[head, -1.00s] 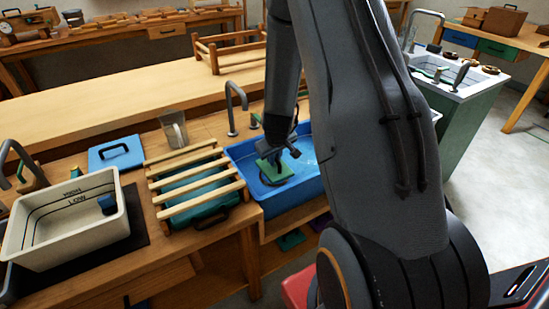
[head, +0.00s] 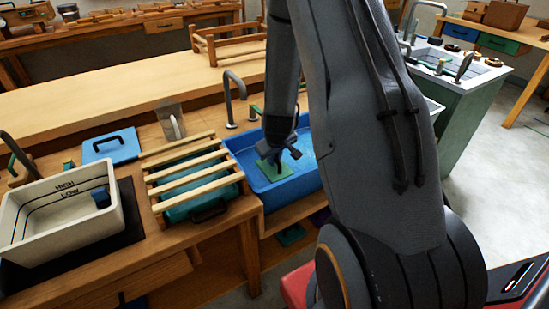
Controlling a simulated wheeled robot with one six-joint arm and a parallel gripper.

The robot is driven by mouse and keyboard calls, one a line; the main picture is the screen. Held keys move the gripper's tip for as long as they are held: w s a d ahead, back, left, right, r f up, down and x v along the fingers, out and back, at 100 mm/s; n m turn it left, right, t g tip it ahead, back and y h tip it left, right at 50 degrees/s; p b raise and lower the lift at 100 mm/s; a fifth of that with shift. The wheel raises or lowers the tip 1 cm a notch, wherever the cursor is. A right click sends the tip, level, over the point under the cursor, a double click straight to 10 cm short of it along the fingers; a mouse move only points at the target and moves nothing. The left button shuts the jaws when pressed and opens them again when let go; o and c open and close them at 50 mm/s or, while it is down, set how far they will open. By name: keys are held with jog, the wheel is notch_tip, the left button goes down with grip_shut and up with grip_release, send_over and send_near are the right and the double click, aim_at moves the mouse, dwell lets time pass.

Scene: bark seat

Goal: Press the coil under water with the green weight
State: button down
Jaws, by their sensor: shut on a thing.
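The green weight (head: 273,173) is a flat green plate in the blue basin (head: 231,166), which holds water. My gripper (head: 283,156) reaches down into the basin and is shut on the weight from above; its fingertips are small and partly hidden by my arm. The weight lies low, at about the water's level; I cannot tell whether it touches the bottom. I cannot make out the coil; it may be hidden beneath the weight.
A slatted wooden rack (head: 188,166) over a teal tray stands left of the basin. Further left are a blue lid (head: 110,145) and a white tub (head: 75,240) marked HIGH and LOW. A metal tap (head: 229,100) rises behind the basin.

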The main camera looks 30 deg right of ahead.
aim_at(275, 168)
jog(key=shift+f+b, duration=1.85)
jog(key=shift+f, duration=0.9)
jog(key=c, duration=1.2)
grip_release()
jog(key=shift+s, duration=0.15)
notch_tip(275, 168, up, 9)
jog(key=p, duration=0.8)
jog(key=shift+f, duration=0.15)
notch_tip(275, 168, up, 8)
jog(key=p, duration=0.9)
jog(key=shift+r+p, duration=0.2)
jog(key=shift+p, duration=0.1)
